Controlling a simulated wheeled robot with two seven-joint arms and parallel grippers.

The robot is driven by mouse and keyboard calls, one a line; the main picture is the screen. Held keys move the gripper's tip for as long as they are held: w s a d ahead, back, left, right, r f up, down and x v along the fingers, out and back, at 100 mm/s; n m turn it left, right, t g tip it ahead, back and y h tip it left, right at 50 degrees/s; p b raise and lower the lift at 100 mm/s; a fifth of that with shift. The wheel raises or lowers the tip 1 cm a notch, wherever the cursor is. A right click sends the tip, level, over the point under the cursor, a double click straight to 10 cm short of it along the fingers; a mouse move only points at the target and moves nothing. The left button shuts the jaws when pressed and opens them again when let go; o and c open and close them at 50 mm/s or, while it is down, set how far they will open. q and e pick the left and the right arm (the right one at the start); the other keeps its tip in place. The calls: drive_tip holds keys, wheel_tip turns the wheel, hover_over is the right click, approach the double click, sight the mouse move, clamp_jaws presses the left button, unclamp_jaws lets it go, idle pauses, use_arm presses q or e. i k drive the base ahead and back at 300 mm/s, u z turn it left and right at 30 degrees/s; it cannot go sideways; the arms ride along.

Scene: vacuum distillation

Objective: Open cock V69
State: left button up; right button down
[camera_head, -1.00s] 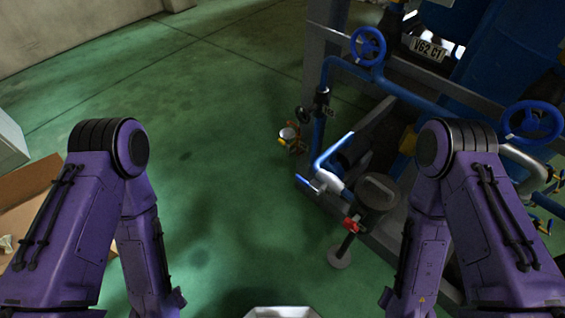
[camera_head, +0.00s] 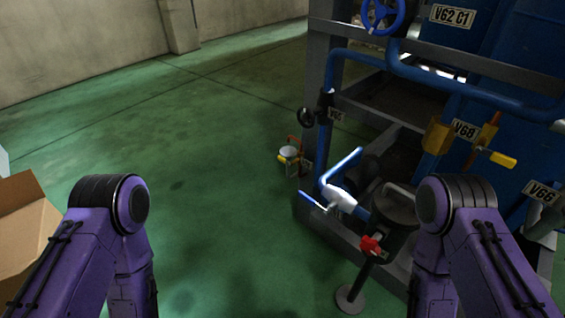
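I cannot make out a tag reading V69 in the head view. Tags that I can read are V62 C1 (camera_head: 452,15), V68 (camera_head: 465,129), V66 (camera_head: 541,191) and a small one that looks like V65 (camera_head: 336,115). A yellow-handled cock (camera_head: 490,150) sits right of the V68 tag. A white valve body with a blue lever (camera_head: 340,197) sits low on the blue pipe. A red handle (camera_head: 371,244) is on a short stand beside it. My two purple arms show at the lower left and lower right; both grippers are out of frame.
A small fitting with a yellow and red handle (camera_head: 290,155) stands near the floor. A cardboard box (camera_head: 25,215) is at the left. The green floor (camera_head: 190,150) is clear.

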sight(280, 158)
drive_tip(key=k, duration=0.6)
drive_tip(key=u, duration=0.75)
drive_tip(key=i, duration=1.05)
